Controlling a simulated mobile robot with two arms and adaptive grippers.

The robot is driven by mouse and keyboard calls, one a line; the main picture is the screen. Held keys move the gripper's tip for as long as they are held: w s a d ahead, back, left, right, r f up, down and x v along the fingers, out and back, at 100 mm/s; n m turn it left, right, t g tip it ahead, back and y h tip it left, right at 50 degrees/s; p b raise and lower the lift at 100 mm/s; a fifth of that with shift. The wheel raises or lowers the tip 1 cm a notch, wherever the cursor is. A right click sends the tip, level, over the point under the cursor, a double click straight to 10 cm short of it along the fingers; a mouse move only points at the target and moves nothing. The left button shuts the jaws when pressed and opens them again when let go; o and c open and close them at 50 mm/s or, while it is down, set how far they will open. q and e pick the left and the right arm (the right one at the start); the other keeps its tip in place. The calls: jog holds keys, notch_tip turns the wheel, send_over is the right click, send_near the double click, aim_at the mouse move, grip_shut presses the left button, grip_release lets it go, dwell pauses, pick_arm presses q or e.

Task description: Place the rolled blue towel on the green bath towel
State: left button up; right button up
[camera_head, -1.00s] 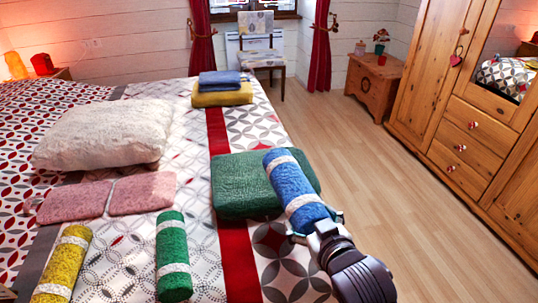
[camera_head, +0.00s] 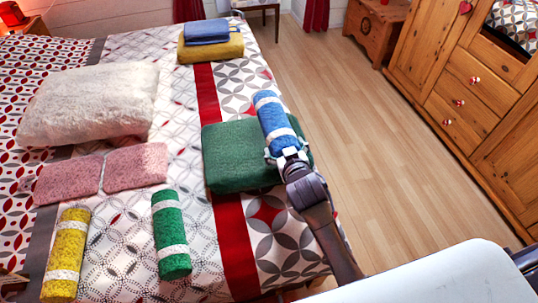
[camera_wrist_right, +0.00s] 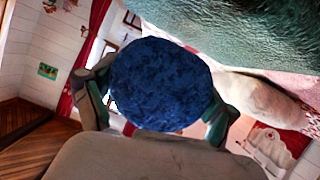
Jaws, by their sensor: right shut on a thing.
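The rolled blue towel (camera_head: 271,113), with two white bands, is held at its near end by my right gripper (camera_head: 286,155). In the head view it overlaps the right part of the folded green bath towel (camera_head: 232,160), which lies on the bed near its right edge. In the right wrist view the blue roll's round end (camera_wrist_right: 162,85) sits between the two fingers, with the green towel (camera_wrist_right: 255,35) at the upper right. I cannot tell whether the roll touches the green towel. My left gripper is not in view.
A rolled green towel (camera_head: 170,236), a rolled yellow towel (camera_head: 66,255), pink folded towels (camera_head: 135,167) and a white fluffy pillow (camera_head: 88,103) lie on the bed. A folded blue towel (camera_head: 207,31) lies on a yellow one (camera_head: 225,48). Wooden floor is clear at right.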

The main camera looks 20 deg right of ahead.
jog(key=w+a+f, duration=0.2)
jog(key=w+a, duration=0.1)
jog(key=shift+w+f+b, duration=0.1)
jog(key=shift+f+b, duration=0.15)
jog(key=shift+b, duration=0.05)
jog(key=shift+f+b, duration=0.3)
jog(key=shift+f, duration=1.65)
jog(key=shift+f, duration=0.15)
jog(key=o, duration=1.1)
jog(key=p+v, duration=0.1)
jog(key=v, duration=1.1)
